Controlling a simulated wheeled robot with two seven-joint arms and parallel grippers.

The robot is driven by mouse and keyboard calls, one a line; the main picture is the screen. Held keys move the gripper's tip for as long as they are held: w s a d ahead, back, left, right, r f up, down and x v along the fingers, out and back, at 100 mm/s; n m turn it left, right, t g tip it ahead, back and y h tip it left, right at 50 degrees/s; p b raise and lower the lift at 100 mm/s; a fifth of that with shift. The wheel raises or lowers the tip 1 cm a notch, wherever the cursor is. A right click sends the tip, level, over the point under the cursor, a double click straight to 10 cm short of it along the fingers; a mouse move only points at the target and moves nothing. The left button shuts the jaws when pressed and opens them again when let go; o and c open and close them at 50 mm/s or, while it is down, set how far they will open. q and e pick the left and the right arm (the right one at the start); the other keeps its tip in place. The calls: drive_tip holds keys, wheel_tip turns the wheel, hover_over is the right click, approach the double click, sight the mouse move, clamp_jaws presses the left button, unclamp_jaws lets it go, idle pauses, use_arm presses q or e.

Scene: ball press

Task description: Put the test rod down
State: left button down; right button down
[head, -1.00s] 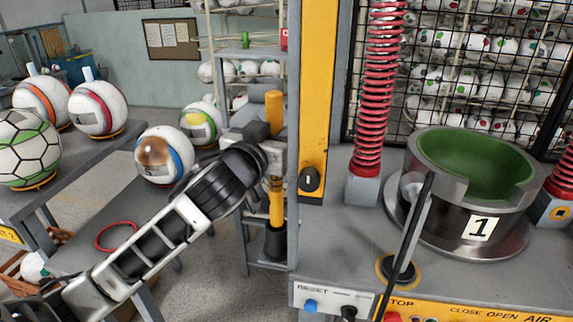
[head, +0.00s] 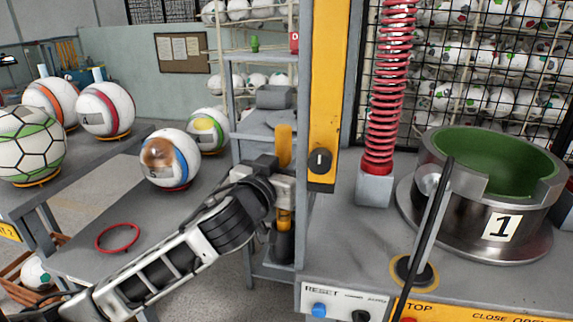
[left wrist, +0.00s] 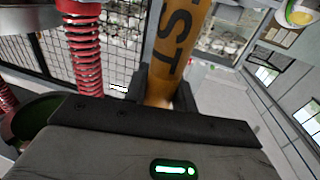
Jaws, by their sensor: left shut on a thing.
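The test rod (head: 284,141) is a yellow-orange cylinder, held upright by my left gripper (head: 282,180) at the shelf stand beside the press. The gripper is shut on the rod around its middle. The rod's lower end is at a dark cup-like holder (head: 284,246) on the stand; whether it rests on the bottom is hidden. In the left wrist view the rod (left wrist: 178,45) rises from between the jaws, with black "ST" lettering on it. My right gripper is not in view.
The press's grey frame and yellow post (head: 322,100) stand close right of the rod. A metal cup marked 1 (head: 475,215) and red springs (head: 385,90) are further right. Several balls and a red ring (head: 118,238) are on the left tables.

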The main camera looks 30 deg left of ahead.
use_arm(q)
drive_tip(key=c, duration=1.1)
unclamp_jaws()
drive_tip(key=shift+f, duration=0.15)
drive_tip(key=shift+c, duration=0.2)
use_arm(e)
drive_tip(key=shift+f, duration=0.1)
use_arm(q)
drive_tip(key=shift+r, duration=0.35)
drive_tip(key=s+p, duration=0.4)
drive_tip(key=s, duration=0.8)
drive_tip(key=shift+d+p, duration=0.35)
drive_tip(key=shift+d, duration=0.05)
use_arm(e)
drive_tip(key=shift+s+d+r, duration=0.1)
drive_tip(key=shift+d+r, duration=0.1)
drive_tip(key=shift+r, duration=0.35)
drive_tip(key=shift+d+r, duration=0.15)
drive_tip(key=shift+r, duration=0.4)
use_arm(q)
drive_tip(key=shift+f, duration=0.15)
